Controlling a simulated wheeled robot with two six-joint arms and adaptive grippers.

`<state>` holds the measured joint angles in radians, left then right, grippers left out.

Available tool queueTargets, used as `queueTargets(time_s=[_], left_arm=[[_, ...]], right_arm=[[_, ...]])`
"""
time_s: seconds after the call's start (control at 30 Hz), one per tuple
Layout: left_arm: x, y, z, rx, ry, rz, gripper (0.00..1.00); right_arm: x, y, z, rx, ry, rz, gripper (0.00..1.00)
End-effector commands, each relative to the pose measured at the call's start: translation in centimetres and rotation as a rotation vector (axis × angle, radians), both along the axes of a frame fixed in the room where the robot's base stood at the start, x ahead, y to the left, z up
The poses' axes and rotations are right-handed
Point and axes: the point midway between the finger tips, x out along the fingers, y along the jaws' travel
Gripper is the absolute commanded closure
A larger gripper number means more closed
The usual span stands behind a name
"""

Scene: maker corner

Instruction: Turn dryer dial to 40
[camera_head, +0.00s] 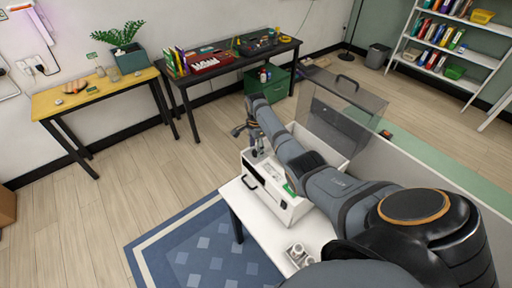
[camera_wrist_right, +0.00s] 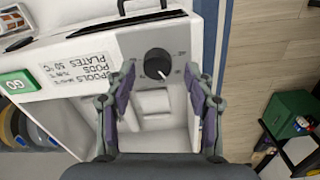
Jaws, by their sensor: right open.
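The dryer (camera_head: 297,208) is a white box on a white table, with its clear lid (camera_head: 345,103) raised. In the head view my right gripper (camera_head: 246,135) is over the dryer's far end. My left gripper is out of view.
The dryer panel has a green GO button (camera_wrist_right: 16,85) and upside-down printed text reading SPOOLS, PODS, PLATES 50 °C. A yellow table (camera_head: 50,104) and a black table (camera_head: 180,78) stand along the wall. A blue rug (camera_head: 185,255) lies on open floor.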

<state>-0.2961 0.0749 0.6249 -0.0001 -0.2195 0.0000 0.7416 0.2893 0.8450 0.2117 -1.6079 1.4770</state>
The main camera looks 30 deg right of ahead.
Motion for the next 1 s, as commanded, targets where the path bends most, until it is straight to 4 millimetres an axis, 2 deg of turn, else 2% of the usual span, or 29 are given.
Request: queueTargets(time_s=[0.03,0.13,0.4,0.57,0.8,1.0], left_arm=[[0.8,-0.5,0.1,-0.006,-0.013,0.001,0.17],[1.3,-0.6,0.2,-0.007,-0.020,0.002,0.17],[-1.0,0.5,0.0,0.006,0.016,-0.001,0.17],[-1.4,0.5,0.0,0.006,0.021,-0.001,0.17],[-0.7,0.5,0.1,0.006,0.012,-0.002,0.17],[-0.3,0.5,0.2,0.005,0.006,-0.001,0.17]], right_arm=[[0.0,0.1,-0.5,0.001,0.001,0.001,0.46],[0.0,0.0,-1.2,0.001,0.000,0.001,0.46],[0.0,0.0,-1.4,0.000,-0.001,0.001,0.46],[0.0,0.0,-1.3,0.000,-0.001,0.001,0.68],[0.0,0.0,-1.3,0.000,-0.001,0.001,1.00],[0.0,0.0,-1.3,0.000,-0.001,0.015,1.00]])
